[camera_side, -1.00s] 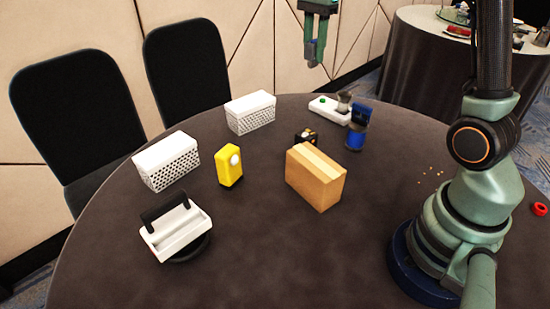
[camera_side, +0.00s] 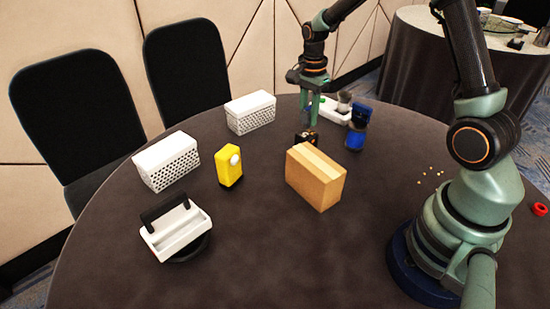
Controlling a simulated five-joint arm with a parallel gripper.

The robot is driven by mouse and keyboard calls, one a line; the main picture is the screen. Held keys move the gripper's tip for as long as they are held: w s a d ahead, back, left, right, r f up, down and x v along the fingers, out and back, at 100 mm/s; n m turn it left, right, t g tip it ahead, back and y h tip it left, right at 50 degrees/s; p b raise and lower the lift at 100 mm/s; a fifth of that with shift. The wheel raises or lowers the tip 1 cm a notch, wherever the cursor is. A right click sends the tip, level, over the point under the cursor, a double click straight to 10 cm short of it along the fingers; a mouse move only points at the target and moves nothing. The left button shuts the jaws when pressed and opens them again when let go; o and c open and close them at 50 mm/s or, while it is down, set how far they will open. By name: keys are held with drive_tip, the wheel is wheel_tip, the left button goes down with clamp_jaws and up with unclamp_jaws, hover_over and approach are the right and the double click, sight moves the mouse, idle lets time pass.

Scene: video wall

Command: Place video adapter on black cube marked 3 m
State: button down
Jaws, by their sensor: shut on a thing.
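A small black cube (camera_side: 301,140) with orange and white marks stands on the dark round table, partly hidden behind a cardboard box (camera_side: 315,178). Its lettering is too small to read. My gripper (camera_side: 309,122) points down just above the cube and slightly behind it in the picture. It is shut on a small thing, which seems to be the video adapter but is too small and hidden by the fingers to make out. I cannot tell whether that thing touches the cube.
White perforated boxes (camera_side: 250,112), a yellow device (camera_side: 229,166) and a white tray with a handle (camera_side: 175,232) stand left. The front of the table is clear.

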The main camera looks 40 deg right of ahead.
drive_tip(key=shift+f, duration=0.75)
drive_tip(key=shift+f, duration=0.1)
drive_tip(key=c, duration=0.7)
unclamp_jaws()
drive_tip(key=shift+o, duration=0.2)
